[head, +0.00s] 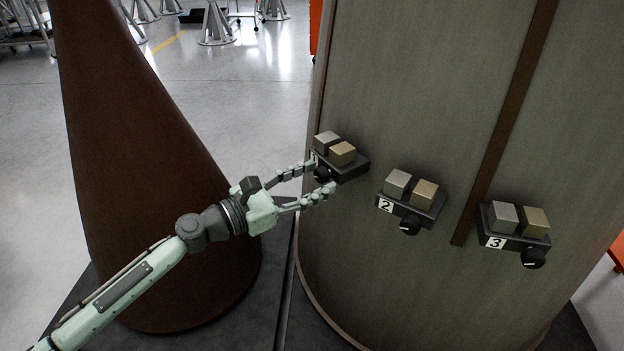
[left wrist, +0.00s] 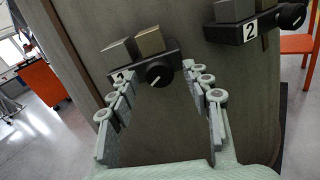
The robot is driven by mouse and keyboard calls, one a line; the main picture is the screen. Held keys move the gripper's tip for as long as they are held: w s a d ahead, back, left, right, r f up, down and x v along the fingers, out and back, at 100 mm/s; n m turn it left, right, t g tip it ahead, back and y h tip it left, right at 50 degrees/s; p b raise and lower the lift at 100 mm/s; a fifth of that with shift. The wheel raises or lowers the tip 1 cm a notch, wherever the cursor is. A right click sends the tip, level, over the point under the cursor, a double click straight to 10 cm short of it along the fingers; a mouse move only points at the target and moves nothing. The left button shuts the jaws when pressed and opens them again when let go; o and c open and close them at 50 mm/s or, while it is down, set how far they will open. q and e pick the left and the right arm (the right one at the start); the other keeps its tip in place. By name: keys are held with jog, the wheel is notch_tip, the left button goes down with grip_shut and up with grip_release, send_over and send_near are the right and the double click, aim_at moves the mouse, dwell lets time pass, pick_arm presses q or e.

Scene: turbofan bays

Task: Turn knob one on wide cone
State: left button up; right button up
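The wide cone (head: 410,110) is a large grey-green surface filling the right of the head view. It carries panel one (head: 351,167), a dark box with a silver and a gold block on top and a black knob one (head: 321,174) at its front. In the left wrist view, knob one (left wrist: 159,74) shows a pale pointer line and sits between the fingertips, near the middle. My left gripper (head: 323,175) is open, its fingers spread to either side of the knob. I cannot tell whether they touch it. The number label is partly hidden by a finger. My right gripper is not in view.
Panel two (head: 410,208) and panel three (head: 515,238), with like blocks and knobs, sit to the right on the same cone. A brown narrow cone (head: 140,180) stands left, behind my left arm. Grey floor (head: 250,120) lies open between the cones.

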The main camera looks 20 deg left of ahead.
pick_arm(q)
jog(key=v, duration=1.2)
dwell(0.4)
jog(key=s+d+f+m+g+y, duration=0.1)
jog(key=s+f+m+g+y, duration=0.15)
jog(key=f+m, duration=0.75)
jog(key=s+f+m+g+y, duration=0.2)
jog(key=s+f+m+g, duration=0.15)
jog(key=f, duration=1.35)
jog(key=s+a+f+m+g+y, duration=0.1)
jog(key=s+f+m+g+y, duration=0.2)
jog(key=s+f+m, duration=0.3)
jog(key=s+a+f+m+g+y, duration=0.2)
jog(key=s+f+m, duration=0.4)
jog(key=f+m, duration=0.4)
notch_tip(320, 180, down, 2)
jog(key=shift+s+a+f+g+y, duration=0.2)
jog(key=shift+s+g+y, duration=0.1)
jog(key=shift+g+y, duration=0.7)
